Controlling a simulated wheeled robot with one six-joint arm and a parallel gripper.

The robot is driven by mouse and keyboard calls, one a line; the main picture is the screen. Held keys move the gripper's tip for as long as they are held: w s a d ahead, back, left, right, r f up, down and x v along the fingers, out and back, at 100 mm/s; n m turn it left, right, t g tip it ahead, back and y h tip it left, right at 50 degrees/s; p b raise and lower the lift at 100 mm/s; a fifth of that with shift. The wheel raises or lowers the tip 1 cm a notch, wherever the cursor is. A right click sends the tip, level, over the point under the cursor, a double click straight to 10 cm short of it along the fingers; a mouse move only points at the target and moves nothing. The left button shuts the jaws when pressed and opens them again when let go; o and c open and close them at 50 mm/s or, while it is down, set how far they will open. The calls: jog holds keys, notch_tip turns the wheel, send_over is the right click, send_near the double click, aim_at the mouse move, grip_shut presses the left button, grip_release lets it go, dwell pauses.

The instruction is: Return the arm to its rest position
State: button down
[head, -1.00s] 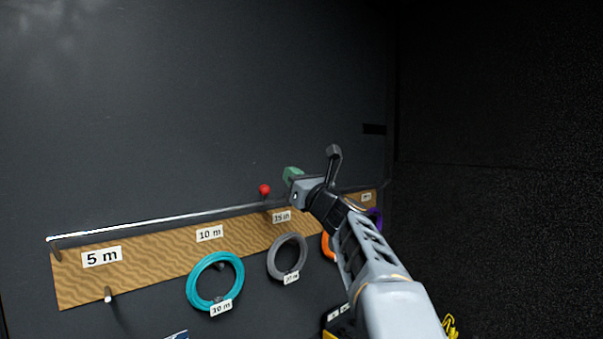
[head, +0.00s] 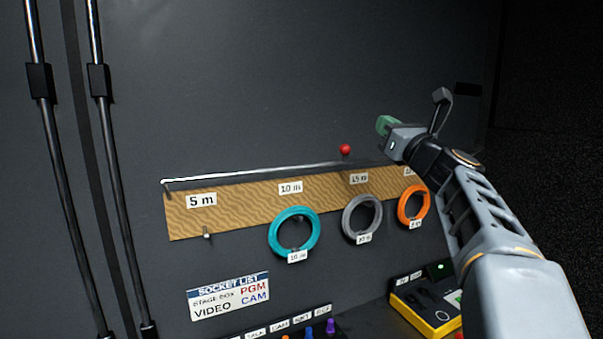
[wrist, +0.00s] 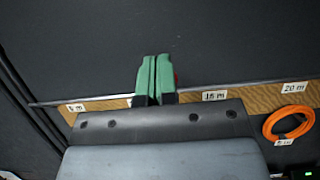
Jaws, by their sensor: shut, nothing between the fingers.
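My gripper (head: 386,125) is raised in front of the dark wall, above the right part of the cable board, at the end of my extended arm. In the wrist view its two green fingers (wrist: 153,78) are together with nothing between them. A red ball-shaped knob (head: 345,149) shows just left of the gripper in the head view, and is mostly hidden behind the fingers in the wrist view. I cannot tell how far the fingers are from the wall.
A wooden board (head: 250,207) carries a teal coil (head: 272,232), a grey coil (head: 346,222) and an orange coil (head: 402,205); the 5 m peg (head: 207,235) is bare. A yellow device (head: 420,322) and a socket panel (head: 262,333) lie below. Black poles (head: 115,190) stand left.

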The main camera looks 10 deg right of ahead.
jog(key=s+a+f+n+g, duration=0.1)
jog(key=a+f+n+g, duration=0.15)
jog(key=f+n, duration=0.45)
jog(key=s+a+f+n+g, duration=0.1)
jog(key=f+n+g, duration=0.3)
jog(key=f, duration=0.5)
jog(key=s+a+f+n+g, duration=0.1)
jog(key=a+f+n+g, duration=0.1)
jog(key=f+n+g, duration=0.35)
jog(key=s+a+f+n+g+h, duration=0.2)
jog(key=s+a+f+n, duration=0.1)
jog(key=s+f+n, duration=0.5)
jog(key=s+a+f+n+g+h, duration=0.3)
jog(key=s+f+n, duration=0.5)
jog(key=f, duration=0.5)
jog(key=s+a, duration=0.1)
jog(key=s, duration=0.1)
jog(key=shift+s+a+f+g, duration=0.2)
jog(key=shift+s+a+g, duration=0.1)
jog(key=shift+s, duration=0.05)
jog(key=shift+n, duration=0.25)
dwell(2.8)
